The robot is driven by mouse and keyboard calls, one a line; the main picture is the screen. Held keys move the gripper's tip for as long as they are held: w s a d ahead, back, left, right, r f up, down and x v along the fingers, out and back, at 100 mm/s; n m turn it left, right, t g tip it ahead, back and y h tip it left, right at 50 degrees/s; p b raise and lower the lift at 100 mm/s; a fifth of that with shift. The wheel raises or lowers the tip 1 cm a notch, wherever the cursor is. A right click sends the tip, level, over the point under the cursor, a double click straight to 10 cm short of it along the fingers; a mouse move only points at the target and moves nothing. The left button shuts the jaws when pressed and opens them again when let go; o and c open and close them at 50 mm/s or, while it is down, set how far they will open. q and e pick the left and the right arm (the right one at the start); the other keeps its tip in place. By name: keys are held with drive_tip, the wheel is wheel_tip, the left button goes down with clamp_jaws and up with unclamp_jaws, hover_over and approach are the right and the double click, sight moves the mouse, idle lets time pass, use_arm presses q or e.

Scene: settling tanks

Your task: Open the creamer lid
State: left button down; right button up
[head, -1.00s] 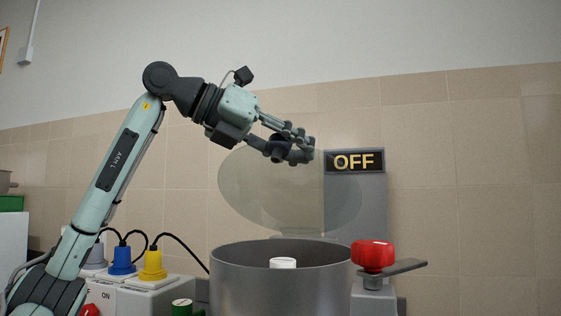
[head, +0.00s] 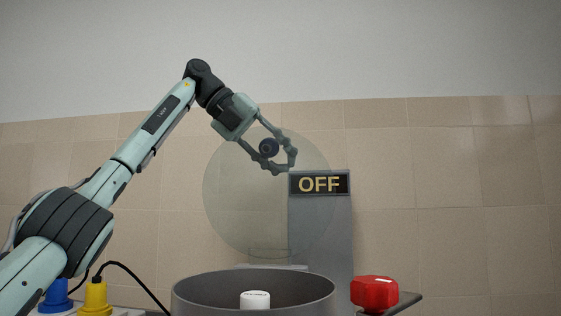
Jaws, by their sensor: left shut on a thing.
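The creamer is a grey metal bowl (head: 184,295) at the bottom centre, its mouth uncovered. Its clear round lid (head: 235,205) stands raised, nearly upright, behind the bowl. A white round part (head: 255,299) shows inside the bowl. The bowl's lower body is out of frame. My right gripper is not in view.
A grey post with an OFF sign (head: 319,184) stands behind the lid at right. A red knob (head: 375,292) on a dark lever is right of the bowl. Yellow (head: 95,298) and blue (head: 56,297) plugs with black cables are lower left. The upper right is clear.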

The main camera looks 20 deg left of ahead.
use_arm(q)
drive_tip(key=shift+w+a, duration=0.2)
drive_tip(key=shift+w, duration=0.5)
drive_tip(key=c, duration=1.1)
unclamp_jaws()
